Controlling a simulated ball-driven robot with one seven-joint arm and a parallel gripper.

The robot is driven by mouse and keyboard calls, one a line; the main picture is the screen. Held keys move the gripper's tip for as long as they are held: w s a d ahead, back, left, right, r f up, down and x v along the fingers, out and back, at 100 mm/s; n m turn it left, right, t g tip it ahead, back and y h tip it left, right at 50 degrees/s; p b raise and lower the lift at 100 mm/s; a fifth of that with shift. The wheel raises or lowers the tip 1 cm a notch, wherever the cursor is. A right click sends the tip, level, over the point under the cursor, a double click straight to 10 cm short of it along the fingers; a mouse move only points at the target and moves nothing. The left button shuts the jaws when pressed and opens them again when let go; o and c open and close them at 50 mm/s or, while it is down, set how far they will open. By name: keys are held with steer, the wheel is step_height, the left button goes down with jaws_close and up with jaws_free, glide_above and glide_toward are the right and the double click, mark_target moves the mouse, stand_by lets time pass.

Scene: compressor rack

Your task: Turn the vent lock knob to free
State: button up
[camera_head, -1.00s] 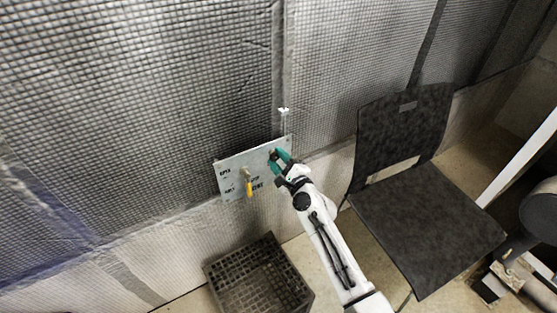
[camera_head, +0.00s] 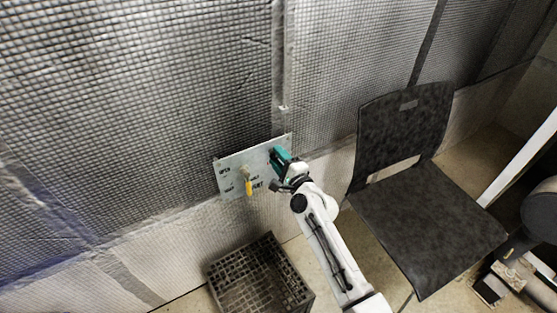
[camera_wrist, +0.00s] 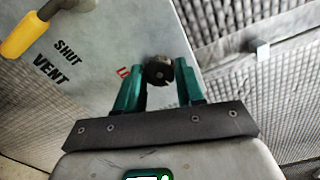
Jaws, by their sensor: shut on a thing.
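A grey panel (camera_head: 234,175) is mounted on the wall and carries a yellow-handled lever and a dark round knob. The knob (camera_wrist: 158,71) sits between the green fingertips in the wrist view. My gripper (camera_wrist: 159,78) is shut on it; the gripper also shows at the panel's right side in the head view (camera_head: 277,157), where it hides the knob. Red lettering (camera_wrist: 123,72) beside the knob is mostly covered by the left finger. The knob's setting cannot be read.
The yellow lever (camera_head: 249,187) hangs at the panel's middle, near "SHUT" and "VENT" lettering. A dark crate (camera_head: 240,272) stands on the floor below. A black chair (camera_head: 425,225) stands to the right of my arm. A small pale fitting (camera_wrist: 258,48) is on the wall right of the panel.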

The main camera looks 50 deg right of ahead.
steer(key=n+b, duration=0.1)
steer(key=n, duration=0.2)
steer(key=shift+f+n, duration=0.1)
steer(key=shift+n, duration=0.3)
steer(key=n+b, duration=0.1)
steer(key=n, duration=0.2)
steer(key=shift+a+n+b, duration=0.1)
steer(key=shift+n+b, duration=0.2)
steer(key=shift+b, duration=0.1)
steer(key=n+b, duration=0.2)
steer(key=n, duration=0.2)
steer(key=shift+n+b, duration=1)
steer(key=shift+n, duration=0.6)
steer(key=o, duration=1)
steer(key=shift+r, duration=0.2)
steer(key=shift+o, duration=0.2)
steer(key=v, duration=1)
steer(key=shift+s+p, duration=0.4)
